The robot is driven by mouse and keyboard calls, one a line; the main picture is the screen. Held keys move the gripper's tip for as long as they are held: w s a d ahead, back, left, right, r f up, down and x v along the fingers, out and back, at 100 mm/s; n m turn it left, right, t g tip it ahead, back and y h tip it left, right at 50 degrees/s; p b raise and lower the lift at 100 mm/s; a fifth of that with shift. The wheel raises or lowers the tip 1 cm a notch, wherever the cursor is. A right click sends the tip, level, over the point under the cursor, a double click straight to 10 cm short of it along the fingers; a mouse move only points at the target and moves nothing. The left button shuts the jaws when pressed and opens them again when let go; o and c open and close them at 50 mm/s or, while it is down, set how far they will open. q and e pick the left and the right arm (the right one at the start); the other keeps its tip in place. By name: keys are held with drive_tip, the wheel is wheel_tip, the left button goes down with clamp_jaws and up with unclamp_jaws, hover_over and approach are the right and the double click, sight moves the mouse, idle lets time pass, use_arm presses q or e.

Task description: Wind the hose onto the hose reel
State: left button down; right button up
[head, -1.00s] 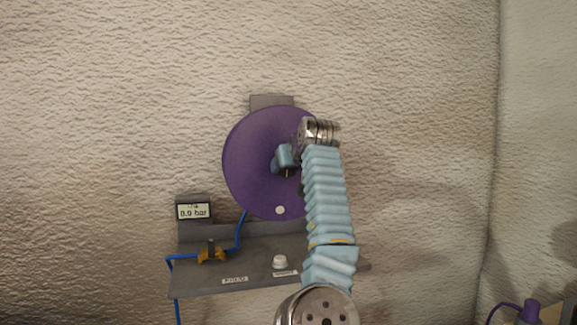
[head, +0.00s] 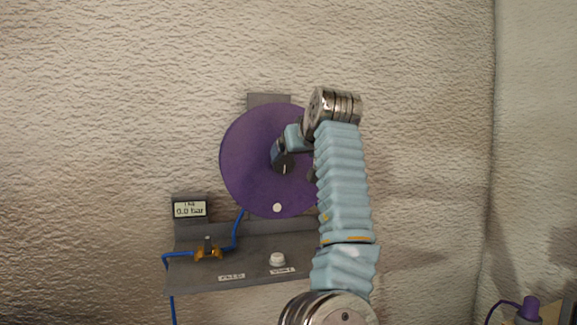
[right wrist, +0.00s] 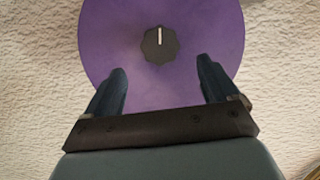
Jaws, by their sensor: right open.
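The hose reel (head: 250,150) is a purple disc on the wall, with a white dot low on its face. In the right wrist view, a dark knob (right wrist: 160,45) with a white mark sits at the middle of the disc. My right gripper (head: 281,160) is in front of the reel's middle. In the right wrist view, its two fingers (right wrist: 161,72) are open and apart, with the knob just beyond the gap between the tips. A purple line with a purple fitting (head: 529,309) shows at the lower right. My arm covers the disc's right side. My left gripper is out of view.
A display (head: 190,209) reads 0.0 bar. The wall right of my arm is clear.

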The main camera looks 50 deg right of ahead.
drive_tip(key=v, duration=0.5)
